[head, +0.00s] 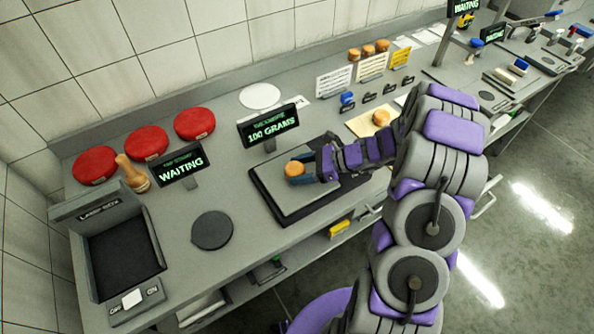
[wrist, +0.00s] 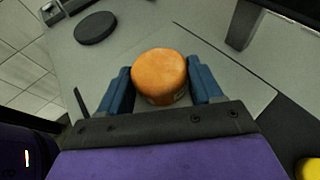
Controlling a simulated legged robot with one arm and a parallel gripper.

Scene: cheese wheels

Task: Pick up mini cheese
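The mini cheese (wrist: 160,75) is a small round orange wheel with a label on its side. In the wrist view it sits between the two blue fingers of my gripper (wrist: 160,84), with no clear gap on either side.
A screen (head: 270,127) reads "100 GRAMS"; another (head: 180,166) reads "WAITING". Red cheese wheels (head: 147,142) line the wall. A wooden stamp (head: 131,174), a dark disc (head: 212,230) and a laser box (head: 115,245) stand left. Another orange cheese (head: 381,118) lies on a board behind.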

